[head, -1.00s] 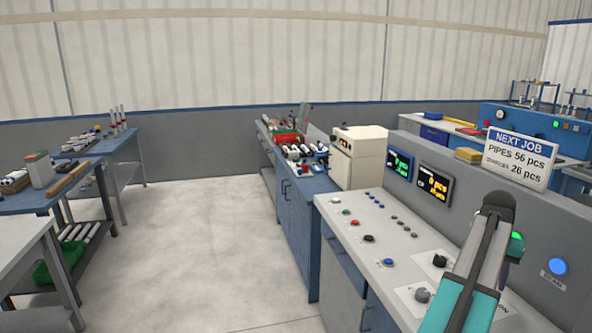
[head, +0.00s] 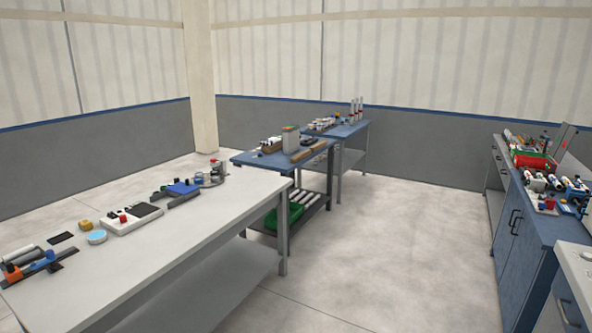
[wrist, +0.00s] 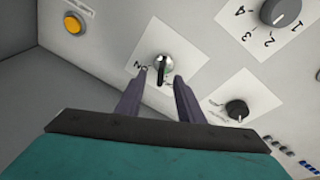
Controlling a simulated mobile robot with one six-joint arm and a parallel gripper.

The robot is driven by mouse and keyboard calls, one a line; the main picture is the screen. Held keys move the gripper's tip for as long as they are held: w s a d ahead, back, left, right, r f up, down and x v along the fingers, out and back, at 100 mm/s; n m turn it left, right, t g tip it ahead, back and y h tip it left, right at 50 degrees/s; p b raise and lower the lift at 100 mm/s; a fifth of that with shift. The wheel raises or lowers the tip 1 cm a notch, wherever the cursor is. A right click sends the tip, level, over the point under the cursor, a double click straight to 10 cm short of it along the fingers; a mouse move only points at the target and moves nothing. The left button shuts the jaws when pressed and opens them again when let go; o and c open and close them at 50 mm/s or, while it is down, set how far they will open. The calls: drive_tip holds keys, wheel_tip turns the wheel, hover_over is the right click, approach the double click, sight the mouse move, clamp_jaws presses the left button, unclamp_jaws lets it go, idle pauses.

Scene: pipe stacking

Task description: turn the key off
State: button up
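In the wrist view the key switch (wrist: 163,66), a round silver lock with a dark key in it, sits on a white label on the grey panel. "ON" is printed at the label's left side. The rest of the label is partly hidden by a finger. My gripper (wrist: 161,77) points at the switch, with its two dark fingers apart, one on each side of the key. Gaps show between the key and both fingers. Whether the fingertips reach as far as the key in depth I cannot tell. The head view shows neither the key nor my gripper.
A yellow button (wrist: 73,24), a numbered dial (wrist: 281,11) and a black knob (wrist: 237,110) surround the switch on the panel. The head view shows a long white table (head: 215,215), a blue bench (head: 525,225) at right and open floor between.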

drive_tip(key=shift+b+x, duration=0.45)
drive_tip(key=shift+x, duration=1.3)
clamp_jaws()
drive_tip(key=shift+s, duration=0.1)
